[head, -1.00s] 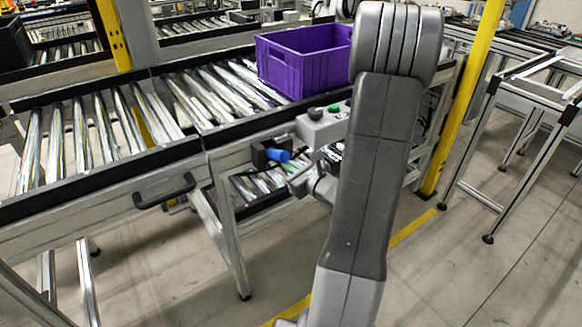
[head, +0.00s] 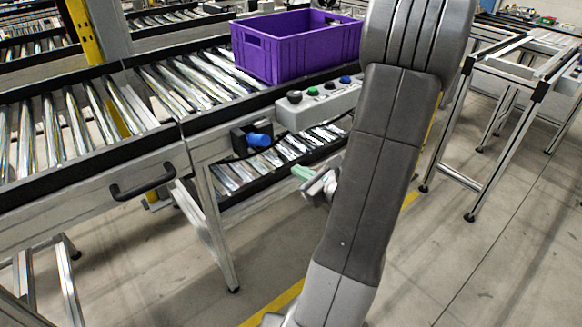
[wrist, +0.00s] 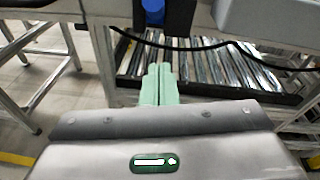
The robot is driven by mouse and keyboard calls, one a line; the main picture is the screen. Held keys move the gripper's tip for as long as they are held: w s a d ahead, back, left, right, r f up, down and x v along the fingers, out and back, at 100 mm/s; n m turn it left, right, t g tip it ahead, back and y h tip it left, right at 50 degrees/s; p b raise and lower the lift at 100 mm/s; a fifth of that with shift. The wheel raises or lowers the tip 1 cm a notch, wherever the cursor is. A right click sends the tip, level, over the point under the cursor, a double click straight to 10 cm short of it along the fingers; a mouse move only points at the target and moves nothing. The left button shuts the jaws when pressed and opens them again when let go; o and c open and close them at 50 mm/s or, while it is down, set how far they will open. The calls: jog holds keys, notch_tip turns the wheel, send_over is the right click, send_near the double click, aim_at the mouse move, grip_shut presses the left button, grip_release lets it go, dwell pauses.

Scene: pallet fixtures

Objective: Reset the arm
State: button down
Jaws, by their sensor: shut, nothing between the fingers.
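My gripper (wrist: 159,84) has pale green fingers, closed together with nothing between them. In the head view its green fingertips (head: 301,172) show to the left of my grey arm, in front of the lower roller track. The gripper is free of the conveyor, as far as I can tell. My forearm and elbow fill the middle right of the head view and hide part of the conveyor frame.
A purple crate (head: 290,58) stands on the roller conveyor (head: 60,125). A control box with buttons (head: 318,104) and a blue knob (head: 258,140) sit on its near side; a black handle (head: 142,183) is at left. An aluminium frame (head: 500,105) stands at right. Floor between is open.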

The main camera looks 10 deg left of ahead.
jog(key=shift+s+d+r, duration=0.1)
jog(key=shift+s+d, duration=0.2)
jog(key=shift+d, duration=0.05)
dwell(0.3)
jog(key=w+a+f+t+y+b, duration=0.3)
jog(key=w+a+f+y+b, duration=0.1)
jog(key=w+a+b, duration=0.3)
jog(key=a+f+b, duration=0.1)
jog(key=a+b, duration=0.1)
jog(key=a, duration=0.1)
jog(key=shift+w+a+f, duration=0.15)
jog(key=shift+a+f, duration=0.15)
jog(key=shift+a, duration=0.05)
dwell(0.5)
dwell(0.3)
